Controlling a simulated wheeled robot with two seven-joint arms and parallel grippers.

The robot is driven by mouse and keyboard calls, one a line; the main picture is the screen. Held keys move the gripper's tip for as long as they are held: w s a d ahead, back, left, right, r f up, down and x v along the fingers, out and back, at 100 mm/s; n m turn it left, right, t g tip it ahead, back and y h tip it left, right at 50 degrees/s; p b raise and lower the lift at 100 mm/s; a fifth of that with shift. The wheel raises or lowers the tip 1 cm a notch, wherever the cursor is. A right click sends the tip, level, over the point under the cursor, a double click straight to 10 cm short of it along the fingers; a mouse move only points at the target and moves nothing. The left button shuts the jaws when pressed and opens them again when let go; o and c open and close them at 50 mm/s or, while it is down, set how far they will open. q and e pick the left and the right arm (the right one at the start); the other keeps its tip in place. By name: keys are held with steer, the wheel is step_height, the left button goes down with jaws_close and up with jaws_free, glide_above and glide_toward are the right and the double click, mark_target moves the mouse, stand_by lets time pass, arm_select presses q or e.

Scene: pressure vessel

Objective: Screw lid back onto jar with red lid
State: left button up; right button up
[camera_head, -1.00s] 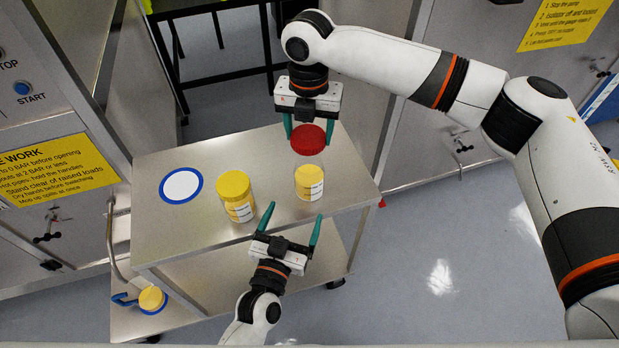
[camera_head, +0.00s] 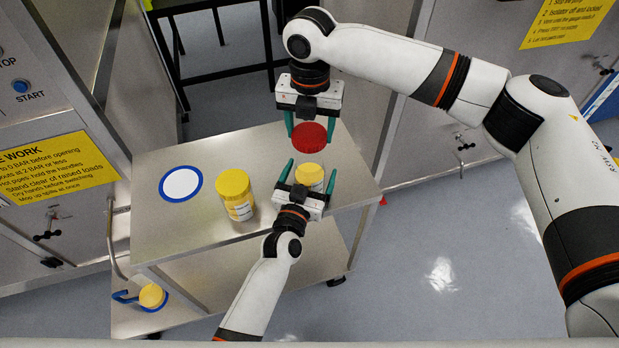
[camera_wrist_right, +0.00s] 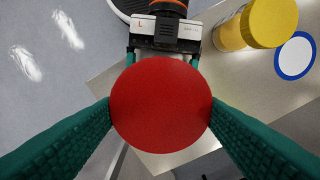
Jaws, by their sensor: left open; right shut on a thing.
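The red lid (camera_head: 309,138) is held between the fingers of my right gripper (camera_head: 308,130), above the table's right part. In the right wrist view the red lid (camera_wrist_right: 161,104) fills the middle, with a green finger on each side. The open jar (camera_head: 310,175), with yellow contents showing at its top, stands on the table just below the lid in the picture. My left gripper (camera_head: 308,172) is open, with one finger on each side of this jar. Its body hides the jar's lower part. I cannot tell whether the fingers touch the jar.
A jar with a yellow lid (camera_head: 236,195) stands to the left on the steel table (camera_head: 205,228). A white disc with a blue rim (camera_head: 181,184) lies further left. A yellow-topped item (camera_head: 151,296) is on the lower shelf. The table's left part has free room.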

arm_select(q)
steer(key=c, duration=1.5)
arm_select(e)
glide_above(310, 160)
steer(key=shift+f, duration=2.5)
steer(key=shift+f, duration=0.9)
steer(key=shift+f, duration=0.5)
